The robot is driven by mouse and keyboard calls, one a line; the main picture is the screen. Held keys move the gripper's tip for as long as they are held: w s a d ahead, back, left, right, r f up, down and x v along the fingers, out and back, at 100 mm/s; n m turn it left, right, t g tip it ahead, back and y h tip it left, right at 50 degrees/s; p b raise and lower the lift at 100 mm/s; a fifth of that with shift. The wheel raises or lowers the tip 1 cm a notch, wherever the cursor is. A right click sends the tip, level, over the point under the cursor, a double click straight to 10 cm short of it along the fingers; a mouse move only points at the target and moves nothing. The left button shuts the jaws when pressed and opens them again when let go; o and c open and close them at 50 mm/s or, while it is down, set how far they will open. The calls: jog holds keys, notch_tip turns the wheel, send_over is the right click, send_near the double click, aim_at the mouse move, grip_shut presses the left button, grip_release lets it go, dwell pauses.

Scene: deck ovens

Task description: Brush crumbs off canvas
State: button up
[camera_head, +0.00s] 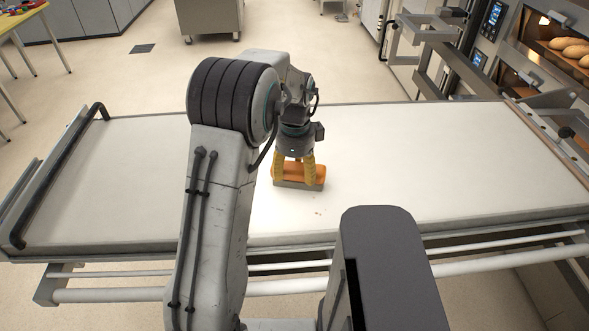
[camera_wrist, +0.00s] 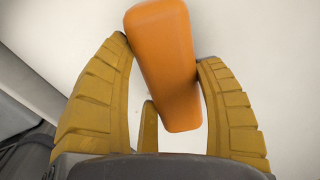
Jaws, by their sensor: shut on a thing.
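The canvas (camera_head: 430,160) is a wide, pale, flat surface on a framed loader; it also fills the background of the wrist view (camera_wrist: 255,40). My gripper (camera_head: 297,170) is over the middle of the canvas, its yellow fingers shut on the brush (camera_head: 318,173). The brush has an orange block handle and a grey underside that sits at or just above the canvas; I cannot tell whether it touches. In the wrist view the orange handle (camera_wrist: 165,60) lies between the fingers. A few small dark crumbs (camera_head: 318,212) lie on the canvas just in front of the brush.
A dark bar (camera_head: 60,170) runs along the canvas's left end. Deck ovens with bread loaves (camera_head: 570,47) stand at the right. A yellow-edged table (camera_head: 20,20) is at the far left. Rails (camera_head: 480,255) run below the front edge. The canvas is otherwise clear.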

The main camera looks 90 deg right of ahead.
jog(key=shift+a+f+b, duration=0.15)
jog(key=shift+a+b, duration=0.15)
jog(key=shift+a, duration=0.35)
jog(key=shift+a+f+b, duration=0.15)
jog(key=shift+a+b, duration=0.1)
jog(key=shift+a, duration=0.35)
jog(key=shift+s+a+r+b, duration=0.2)
jog(key=shift+a+b, duration=0.35)
jog(key=shift+a, duration=0.85)
jog(key=shift+s+a+r+b, duration=0.15)
jog(key=shift+a+b, duration=0.4)
jog(key=shift+a, duration=0.8)
jog(key=shift+a+f+b, duration=0.1)
jog(key=shift+a+b, duration=0.65)
jog(key=shift+a, duration=0.95)
jog(key=shift+s, duration=0.15)
